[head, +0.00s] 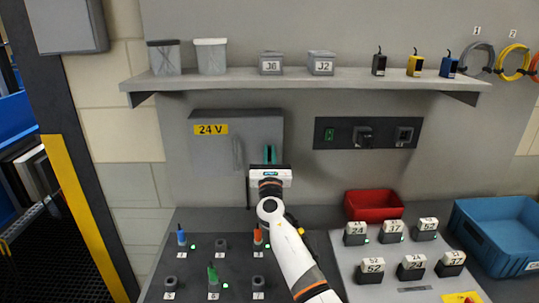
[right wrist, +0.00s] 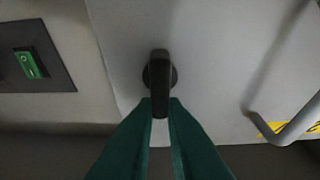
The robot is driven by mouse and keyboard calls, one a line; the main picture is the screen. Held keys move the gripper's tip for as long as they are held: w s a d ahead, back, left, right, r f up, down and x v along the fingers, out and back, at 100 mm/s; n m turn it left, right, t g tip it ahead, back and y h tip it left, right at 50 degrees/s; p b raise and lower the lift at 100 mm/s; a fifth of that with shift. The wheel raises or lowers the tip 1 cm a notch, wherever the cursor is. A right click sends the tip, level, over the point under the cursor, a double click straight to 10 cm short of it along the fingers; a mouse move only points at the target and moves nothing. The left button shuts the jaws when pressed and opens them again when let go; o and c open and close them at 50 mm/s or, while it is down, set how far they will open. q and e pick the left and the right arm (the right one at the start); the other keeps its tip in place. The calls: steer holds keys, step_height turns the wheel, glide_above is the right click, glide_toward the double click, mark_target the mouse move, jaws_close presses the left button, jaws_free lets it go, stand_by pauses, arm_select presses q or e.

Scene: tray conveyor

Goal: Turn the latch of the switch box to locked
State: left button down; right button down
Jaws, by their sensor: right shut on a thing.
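The switch box (head: 212,150) is a grey wall box with a yellow 24 V label, and its door looks closed. Its latch (right wrist: 158,82) is a black knob with a lever, seen in the right wrist view on the door near its edge. The lever lies along the picture's vertical there. My right gripper (right wrist: 160,105) has its green fingers closed around the lever's lower end. In the head view my right gripper (head: 270,156) reaches the box's right side and hides the latch. My left gripper is not in view.
A handle (head: 237,153) stands out from the box door. A dark panel (head: 345,133) with a green switch is on the wall to the right. A shelf (head: 300,80) runs above. Plugs, labelled blocks, a red bin (head: 374,212) and a blue crate (head: 490,215) stand below.

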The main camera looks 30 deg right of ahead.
steer(key=m+g+h+b, duration=0.1)
steer(key=m+b, duration=0.1)
steer(key=m, duration=0.2)
steer(key=m+g+h+b, duration=0.1)
steer(key=m+g+b, duration=0.1)
steer(key=m, duration=0.3)
steer(key=m+g+h+b, duration=0.1)
steer(key=m+g+b, duration=0.1)
steer(key=m, duration=0.2)
steer(key=shift+s+d+f+h+b, duration=0.2)
steer(key=shift+d+f+h+b, duration=0.15)
steer(key=shift+h+b, duration=0.05)
steer(key=m+g+b, duration=0.1)
steer(key=m+g, duration=0.1)
steer(key=m, duration=0.2)
steer(key=shift+f, duration=0.1)
steer(key=shift+s+d+f+m+g+y, duration=0.1)
steer(key=shift+m+g+y, duration=0.25)
steer(key=shift+m, duration=0.9)
steer(key=shift+d+f+m+g+y, duration=0.1)
steer(key=shift+m+g+y, duration=0.25)
steer(key=shift+m, duration=0.9)
steer(key=c, duration=1.5)
jaws_free()
